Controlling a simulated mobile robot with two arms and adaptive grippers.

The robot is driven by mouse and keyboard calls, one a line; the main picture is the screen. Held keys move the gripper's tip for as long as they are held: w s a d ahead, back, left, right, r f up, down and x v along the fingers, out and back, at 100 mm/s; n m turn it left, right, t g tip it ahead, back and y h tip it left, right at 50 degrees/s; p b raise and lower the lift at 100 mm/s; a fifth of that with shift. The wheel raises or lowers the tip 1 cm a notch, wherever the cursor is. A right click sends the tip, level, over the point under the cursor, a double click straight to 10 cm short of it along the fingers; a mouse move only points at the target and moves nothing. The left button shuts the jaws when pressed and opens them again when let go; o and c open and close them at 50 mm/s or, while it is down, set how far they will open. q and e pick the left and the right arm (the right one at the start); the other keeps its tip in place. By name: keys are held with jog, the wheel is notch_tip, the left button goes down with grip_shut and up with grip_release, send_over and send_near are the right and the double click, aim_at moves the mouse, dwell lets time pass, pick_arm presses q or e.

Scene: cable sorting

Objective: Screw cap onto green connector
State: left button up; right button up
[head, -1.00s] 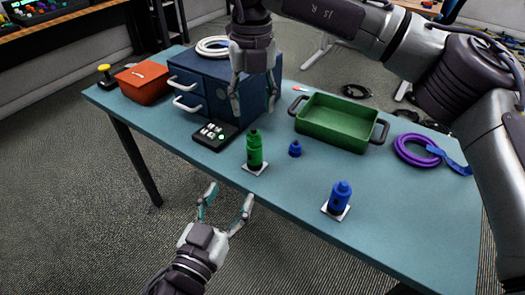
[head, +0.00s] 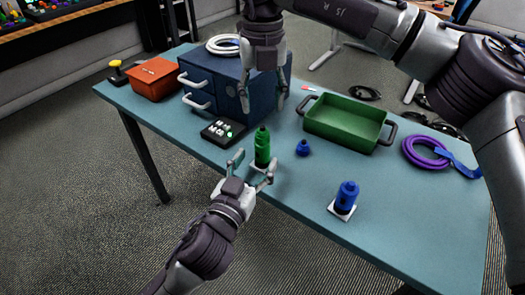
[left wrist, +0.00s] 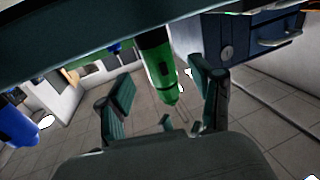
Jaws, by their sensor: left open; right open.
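The green connector (head: 262,147) stands upright on a white square pad near the table's front edge. A small blue cap (head: 303,147) sits on the table to its right. My left gripper (head: 254,163) is open at the front edge, its fingers reaching toward the green connector. In the left wrist view, the green connector (left wrist: 158,65) appears upside down, in line with the gap between the open fingers (left wrist: 163,95); contact cannot be told. My right gripper (head: 263,108) is open and empty, pointing down above and behind the green connector, in front of the blue cabinet.
A blue connector (head: 346,196) stands on another white pad at front right. Behind are a green tray (head: 345,122), a purple cable coil (head: 424,152) and a blue drawer cabinet (head: 222,90). A black panel (head: 223,131) lies left of the green connector.

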aim_at(260, 155)
pick_arm(q)
jog(key=shift+x, duration=2.2)
grip_shut()
